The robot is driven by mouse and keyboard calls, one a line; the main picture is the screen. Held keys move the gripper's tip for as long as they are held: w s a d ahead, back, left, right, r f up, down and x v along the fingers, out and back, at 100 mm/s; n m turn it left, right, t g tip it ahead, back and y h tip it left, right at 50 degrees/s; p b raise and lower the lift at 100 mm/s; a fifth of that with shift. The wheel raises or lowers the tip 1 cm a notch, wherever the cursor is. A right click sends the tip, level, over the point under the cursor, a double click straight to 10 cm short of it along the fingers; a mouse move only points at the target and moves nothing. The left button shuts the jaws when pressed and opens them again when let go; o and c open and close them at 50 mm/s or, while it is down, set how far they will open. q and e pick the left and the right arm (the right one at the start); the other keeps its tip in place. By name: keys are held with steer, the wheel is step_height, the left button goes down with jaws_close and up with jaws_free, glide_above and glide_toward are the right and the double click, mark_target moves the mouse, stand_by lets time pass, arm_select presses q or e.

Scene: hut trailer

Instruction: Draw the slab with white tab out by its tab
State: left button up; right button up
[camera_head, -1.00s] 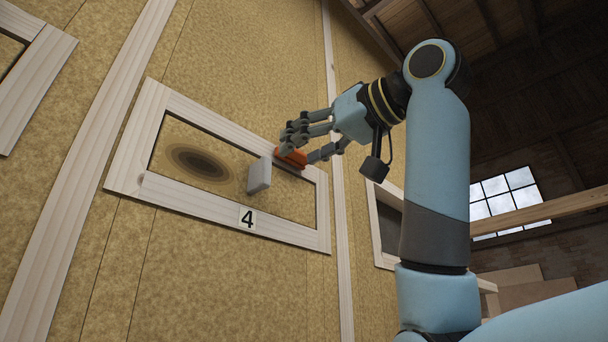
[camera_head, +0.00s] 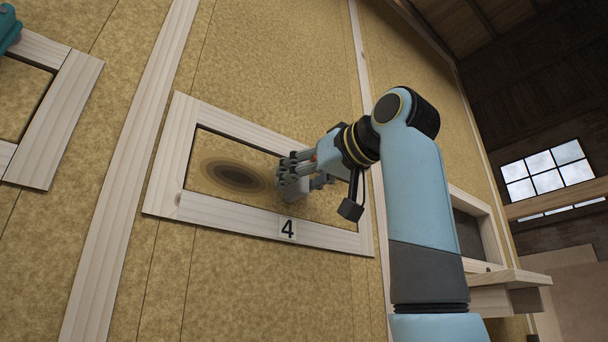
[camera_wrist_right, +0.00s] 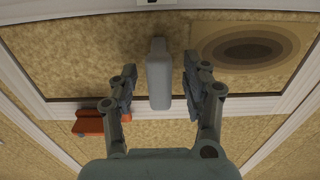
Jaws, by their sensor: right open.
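The slab (camera_head: 212,188) is a tan fibrous panel with a dark ringed oval, set in a pale wooden frame marked 4. Its white tab (camera_head: 292,188) stands out from the face, right of the oval. The tab is partly hidden by my right gripper (camera_head: 298,175) in the head view. In the right wrist view the tab (camera_wrist_right: 158,78) stands between the two sides of my open right gripper (camera_wrist_right: 159,92), with a gap on each side. The slab (camera_wrist_right: 250,45) also shows there. My left gripper is not in view.
The wooden frame (camera_head: 172,170) borders the slab closely. An orange piece (camera_wrist_right: 90,122) sits at the frame's edge, close to a finger in the right wrist view. A teal piece (camera_head: 8,28) shows at the head view's top left. A wooden ledge (camera_head: 500,277) juts out at right.

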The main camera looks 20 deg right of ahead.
jaws_close()
steer(key=shift+r, duration=0.1)
stand_by(0.4)
steer(key=shift+s, duration=0.1)
steer(key=v, duration=0.7)
steer(key=shift+s, duration=0.15)
stand_by(1.1)
steer(key=shift+d, duration=0.1)
steer(key=v, duration=0.6)
steer(key=shift+b, duration=0.4)
